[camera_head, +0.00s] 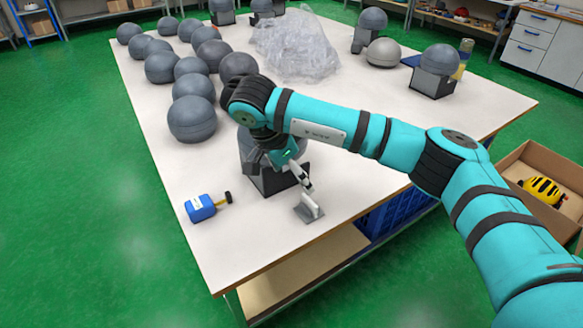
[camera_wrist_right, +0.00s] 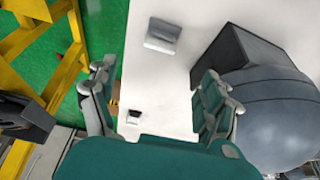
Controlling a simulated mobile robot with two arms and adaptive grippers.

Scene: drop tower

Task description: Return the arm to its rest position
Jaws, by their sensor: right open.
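My right arm (camera_head: 400,145) is teal with dark bands and reaches in from the right, over the white table (camera_head: 255,235). Its gripper (camera_head: 281,172) points down near the table's front part, in front of a grey ball on a black box stand (camera_head: 268,183). In the right wrist view the gripper (camera_wrist_right: 160,103) has its fingers spread apart with nothing between them. There the grey ball (camera_wrist_right: 275,112) and its black stand (camera_wrist_right: 238,58) are close beside the right-hand fingers. Whether they touch cannot be told. My left gripper is not in view.
A small grey-white holder (camera_head: 309,208) stands near the gripper. A blue tape-measure-like item (camera_head: 201,208) lies to its left. Several grey balls (camera_head: 192,120) stand along the left, clear plastic wrap (camera_head: 293,45) at the back. A cardboard box (camera_head: 512,165) is right of the table.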

